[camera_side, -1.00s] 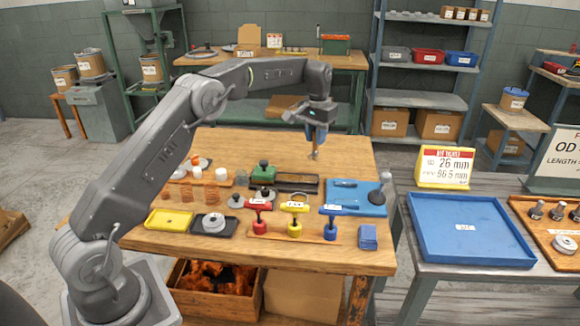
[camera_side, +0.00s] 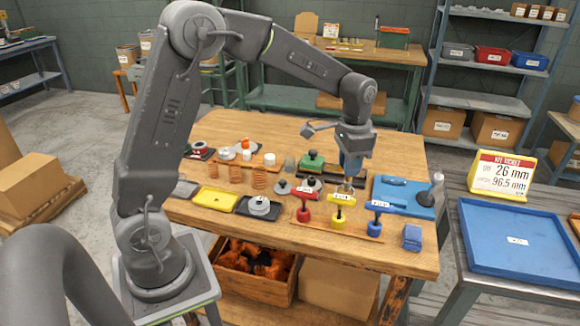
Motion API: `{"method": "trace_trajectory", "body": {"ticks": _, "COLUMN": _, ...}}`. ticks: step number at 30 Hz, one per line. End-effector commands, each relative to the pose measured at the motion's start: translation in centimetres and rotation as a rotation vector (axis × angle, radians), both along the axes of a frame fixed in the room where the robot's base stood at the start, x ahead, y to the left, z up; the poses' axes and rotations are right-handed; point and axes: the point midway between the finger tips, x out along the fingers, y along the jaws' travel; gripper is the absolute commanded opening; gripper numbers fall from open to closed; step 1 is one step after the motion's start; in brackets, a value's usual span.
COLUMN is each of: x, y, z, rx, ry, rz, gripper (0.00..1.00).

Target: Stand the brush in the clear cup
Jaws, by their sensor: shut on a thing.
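My gripper (camera_side: 349,180) points down over the right middle of the wooden table (camera_side: 395,160). It is shut on a small, thin, pale thing, which appears to be the brush (camera_side: 347,188). The brush is mostly hidden by the gripper and too small to make out clearly. Its lower end shows just behind the yellow-handled tool; I cannot tell whether it touches anything. A small greyish, see-through cup (camera_side: 290,164), which looks like the clear cup, stands left of the green-topped block. My gripper is to the right of this cup and apart from it.
The green block (camera_side: 313,161) and a dark tray (camera_side: 318,178) lie between cup and gripper. A blue tray (camera_side: 405,205) lies to the right. Copper springs (camera_side: 237,174) stand left.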

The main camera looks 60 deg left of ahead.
Motion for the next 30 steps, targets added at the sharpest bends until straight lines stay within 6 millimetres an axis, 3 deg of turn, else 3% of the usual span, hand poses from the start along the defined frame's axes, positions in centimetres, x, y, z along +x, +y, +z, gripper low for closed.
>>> {"method": "trace_trajectory", "body": {"ticks": 14, "x": 0.0, "y": 0.0, "z": 0.1, "rx": 0.0, "ry": -0.001, "rz": 0.001, "gripper": 0.0}}
{"method": "trace_trajectory", "body": {"ticks": 30, "x": 0.0, "y": 0.0, "z": 2.7, "rx": 0.0, "ry": -0.002, "rz": 0.001, "gripper": 0.0}}
